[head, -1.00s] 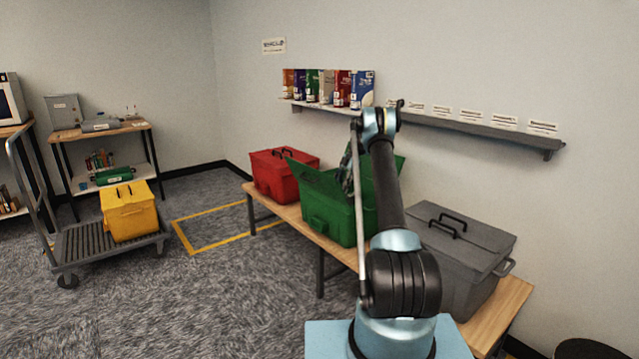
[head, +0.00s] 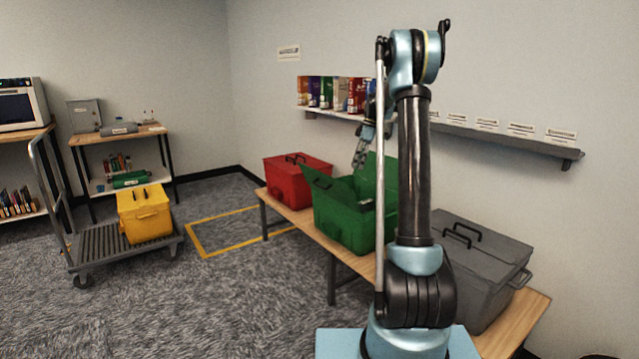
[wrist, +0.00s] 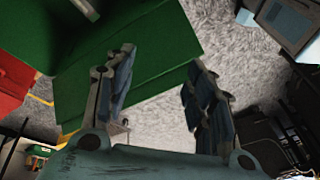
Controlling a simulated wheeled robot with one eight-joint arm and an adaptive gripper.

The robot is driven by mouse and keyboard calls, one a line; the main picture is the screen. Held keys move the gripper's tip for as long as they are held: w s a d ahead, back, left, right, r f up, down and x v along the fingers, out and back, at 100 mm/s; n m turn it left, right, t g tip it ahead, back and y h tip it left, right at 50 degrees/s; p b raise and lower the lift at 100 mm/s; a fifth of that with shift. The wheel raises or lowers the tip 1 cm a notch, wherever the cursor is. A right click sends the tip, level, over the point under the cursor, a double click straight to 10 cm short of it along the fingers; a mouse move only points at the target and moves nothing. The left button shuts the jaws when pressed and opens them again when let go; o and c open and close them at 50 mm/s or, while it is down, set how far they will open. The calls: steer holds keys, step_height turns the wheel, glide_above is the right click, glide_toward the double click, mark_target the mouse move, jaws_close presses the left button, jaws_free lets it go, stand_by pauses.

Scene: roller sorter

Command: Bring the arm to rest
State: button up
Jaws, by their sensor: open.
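My gripper (wrist: 160,75) is open and empty in the wrist view, its two fingers well apart. In the head view the gripper (head: 360,155) hangs above the open green crate (head: 345,222), and the arm's upper link partly hides that area. The green crate also fills the upper left of the wrist view (wrist: 180,75). My arm stands raised, with its elbow high in front of the wall shelf.
A red crate (head: 285,180) and a grey crate (head: 470,265) flank the green one on the bench (head: 362,265). A wall shelf (head: 500,136) with several boxes is behind. A cart (head: 100,245) with a yellow crate (head: 145,213) stands left. Carpet between is clear.

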steer(key=s+r+m+t+h, duration=0.3)
steer(key=s+m, duration=0.5)
steer(key=s, duration=2.2)
steer(key=s+d+f+m, duration=0.1)
steer(key=s+f+m, duration=0.3)
steer(key=s+f, duration=0.3)
steer(key=s+d+f+m, duration=0.1)
steer(key=s+f+m, duration=0.3)
steer(key=s, duration=1.1)
step_height(320, 180, down, 3)
steer(key=shift+s+d+f+t, duration=0.1)
steer(key=shift+s+d+t, duration=0.15)
steer(key=shift+d+t, duration=0.15)
